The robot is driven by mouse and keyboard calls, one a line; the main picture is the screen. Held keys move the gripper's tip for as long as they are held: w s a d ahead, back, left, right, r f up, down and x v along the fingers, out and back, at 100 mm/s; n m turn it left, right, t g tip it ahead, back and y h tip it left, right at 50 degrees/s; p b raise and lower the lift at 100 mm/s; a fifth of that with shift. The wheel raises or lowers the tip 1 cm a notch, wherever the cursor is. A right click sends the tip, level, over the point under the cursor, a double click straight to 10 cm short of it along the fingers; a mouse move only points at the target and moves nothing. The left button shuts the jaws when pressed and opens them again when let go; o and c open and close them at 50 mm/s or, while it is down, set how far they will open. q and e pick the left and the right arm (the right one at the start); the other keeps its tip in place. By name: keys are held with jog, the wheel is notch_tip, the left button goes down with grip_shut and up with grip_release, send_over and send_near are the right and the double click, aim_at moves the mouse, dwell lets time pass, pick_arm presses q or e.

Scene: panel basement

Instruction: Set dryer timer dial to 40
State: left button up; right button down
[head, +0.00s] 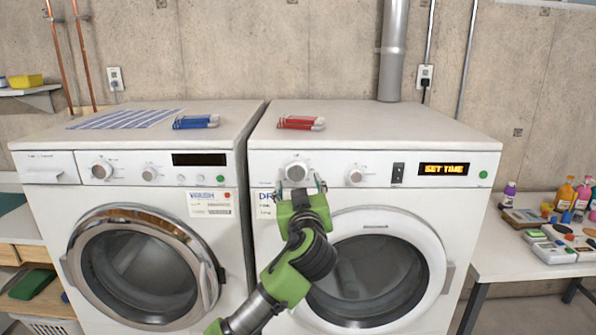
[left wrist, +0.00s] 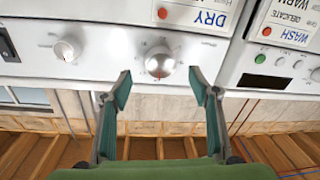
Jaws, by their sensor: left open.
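The dryer (head: 470,165) is the white machine on the right, with a display (head: 444,169) reading "SET TIME". Its panel has a left dial (head: 297,171) and a right dial (head: 355,176); their markings are too small to read. My left gripper (head: 302,186) is open in front of the panel, just below the left dial. In the left wrist view, the open fingers (left wrist: 160,82) point at that dial (left wrist: 160,63), one to each side and apart from it. The other dial (left wrist: 66,50) is to the left there. My right gripper is not in view.
The washer (head: 130,180) stands close on the left. A dark switch (head: 398,174) and a green button (head: 483,174) are on the dryer panel. Red folded cloths (head: 301,123) lie on the dryer top. A side table (head: 500,260) with bottles stands right.

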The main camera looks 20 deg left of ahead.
aim_at(297, 175)
pick_arm(q)
jog(key=p+x, duration=0.1)
jog(key=x, duration=0.3)
jog(key=shift+r, duration=0.1)
jog(key=shift+w+a, duration=0.2)
jog(key=shift+w, duration=0.4)
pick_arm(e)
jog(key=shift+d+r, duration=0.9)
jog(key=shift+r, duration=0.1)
pick_arm(q)
jog(key=c, duration=1.1)
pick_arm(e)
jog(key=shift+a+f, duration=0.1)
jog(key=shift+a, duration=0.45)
